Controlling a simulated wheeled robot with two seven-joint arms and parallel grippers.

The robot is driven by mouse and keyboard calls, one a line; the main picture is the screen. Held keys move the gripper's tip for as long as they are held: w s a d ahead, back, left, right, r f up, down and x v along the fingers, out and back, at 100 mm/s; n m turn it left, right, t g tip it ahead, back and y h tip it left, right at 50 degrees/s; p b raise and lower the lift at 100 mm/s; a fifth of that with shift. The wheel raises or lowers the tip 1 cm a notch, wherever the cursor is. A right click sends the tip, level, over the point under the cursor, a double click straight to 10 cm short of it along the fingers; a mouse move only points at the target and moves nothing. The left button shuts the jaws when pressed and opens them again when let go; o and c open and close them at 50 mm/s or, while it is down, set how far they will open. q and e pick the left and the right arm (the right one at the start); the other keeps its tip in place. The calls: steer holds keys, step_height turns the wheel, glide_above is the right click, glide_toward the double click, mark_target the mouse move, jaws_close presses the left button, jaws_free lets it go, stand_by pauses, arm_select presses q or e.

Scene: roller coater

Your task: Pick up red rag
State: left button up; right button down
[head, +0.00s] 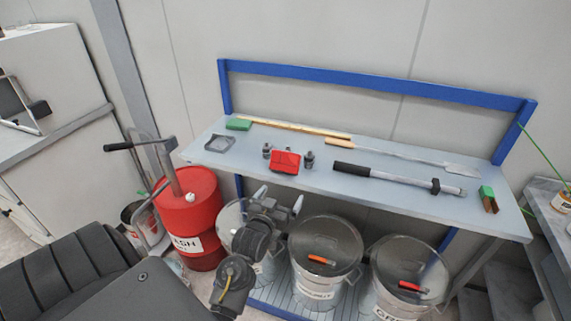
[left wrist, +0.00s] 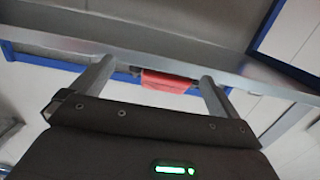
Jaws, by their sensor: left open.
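The red rag (head: 285,161) lies on the grey tabletop near its front edge, left of the middle, in the head view. It also shows in the left wrist view (left wrist: 166,81), beyond and between the two fingers. My left gripper (head: 279,198) is below and in front of the table's front edge, slightly left of the rag. It is open and empty, and in the left wrist view its fingers (left wrist: 154,78) stand wide apart. The gripper and the rag are apart. My right gripper is in neither view.
The blue-framed table (head: 230,173) also holds dark fittings (head: 309,160) beside the rag, a black-handled tool (head: 395,177), a scraper (head: 410,158), a green block (head: 238,124) and a grey tray (head: 220,143). Metal bins (head: 325,230) stand below; a red drum (head: 190,208) stands left.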

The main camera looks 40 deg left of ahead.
arm_select(q)
steer(key=y, duration=0.1)
glide_toward(284, 162)
steer(key=f, duration=0.2)
steer(key=shift+n+t, duration=0.3)
steer(key=x, duration=0.1)
steer(key=p+x, duration=0.1)
steer(key=x, duration=0.3)
steer(key=shift+w+r, duration=0.15)
steer(key=shift+r, duration=0.25)
steer(key=p+x, duration=0.2)
steer(key=x, duration=0.1)
steer(key=p+x, duration=0.1)
steer(key=shift+w+a+r, duration=0.2)
steer(key=shift+r, duration=0.15)
steer(key=shift+w+a+f, duration=0.15)
steer(key=shift+w, duration=0.15)
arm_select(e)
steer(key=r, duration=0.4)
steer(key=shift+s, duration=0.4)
arm_select(q)
steer(key=c, duration=0.8)
